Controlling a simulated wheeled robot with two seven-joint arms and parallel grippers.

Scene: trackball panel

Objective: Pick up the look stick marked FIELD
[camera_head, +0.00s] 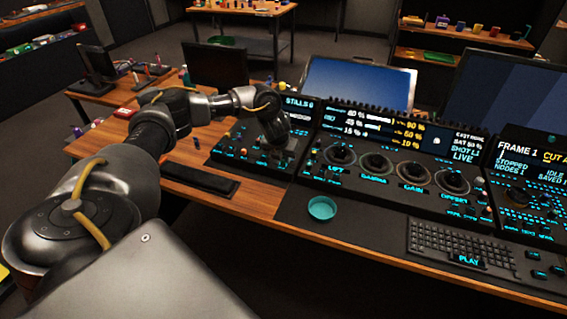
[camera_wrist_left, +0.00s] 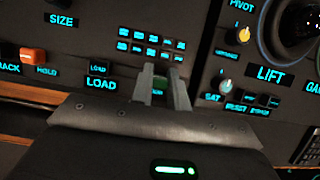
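My left gripper (camera_head: 276,140) is over the left control panel, the one with the STILLS screen (camera_head: 298,102), and points down at it. In the left wrist view its two fingers (camera_wrist_left: 163,88) stand apart over the panel near the LOAD label. A small dark green piece shows in the gap between them. I cannot tell whether it is the look stick marked FIELD, as no such marking is readable. The fingers do not visibly close on it. My right gripper is not in view.
The middle panel (camera_head: 401,162) with several trackballs stands right of the gripper. A teal dish (camera_head: 321,208) and a keyboard (camera_head: 462,244) are nearer the front edge. A dark wrist pad (camera_head: 200,179) lies front left. A monitor (camera_head: 358,83) stands behind.

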